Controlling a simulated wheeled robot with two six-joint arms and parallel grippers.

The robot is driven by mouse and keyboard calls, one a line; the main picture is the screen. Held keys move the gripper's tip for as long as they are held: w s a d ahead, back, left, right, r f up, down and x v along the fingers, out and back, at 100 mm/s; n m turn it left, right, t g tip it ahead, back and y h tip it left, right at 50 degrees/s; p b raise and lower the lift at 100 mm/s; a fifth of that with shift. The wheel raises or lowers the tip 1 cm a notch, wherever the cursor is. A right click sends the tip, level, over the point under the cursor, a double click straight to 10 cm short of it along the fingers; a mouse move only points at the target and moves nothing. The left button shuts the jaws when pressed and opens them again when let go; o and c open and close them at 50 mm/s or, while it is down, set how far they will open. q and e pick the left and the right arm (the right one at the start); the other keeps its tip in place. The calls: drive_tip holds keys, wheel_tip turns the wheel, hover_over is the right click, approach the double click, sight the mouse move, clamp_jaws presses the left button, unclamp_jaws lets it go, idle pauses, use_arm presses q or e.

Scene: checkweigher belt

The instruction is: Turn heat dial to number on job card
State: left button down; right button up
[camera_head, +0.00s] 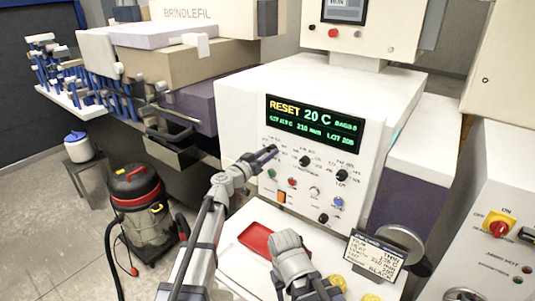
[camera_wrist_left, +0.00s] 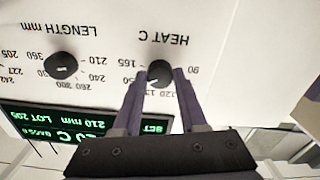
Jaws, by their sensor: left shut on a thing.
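My left gripper (camera_head: 269,153) is at the white machine's front panel, shut on the heat dial. In the left wrist view, turned upside down, the gripper (camera_wrist_left: 160,78) has a finger on each side of the black heat dial (camera_wrist_left: 159,70), under "HEAT C". A pale pointer mark shows on the dial's lower left, toward the 150 side; its exact reading is unclear. In the head view the gripper hides the dial. The job card (camera_head: 378,258) stands at lower right; its small numbers are hard to read.
The display (camera_head: 314,121) shows RESET, 20 C and 210 mm. The length dial (camera_head: 305,160) and another black dial (camera_head: 341,175) sit right of the gripper, with buttons below. A red tray (camera_head: 257,238) lies on the white shelf below, beside my right arm.

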use_arm(q)
drive_tip(key=shift+n, duration=3.8)
drive_tip(key=shift+c, duration=2.2)
unclamp_jaws()
drive_tip(key=v, duration=0.8)
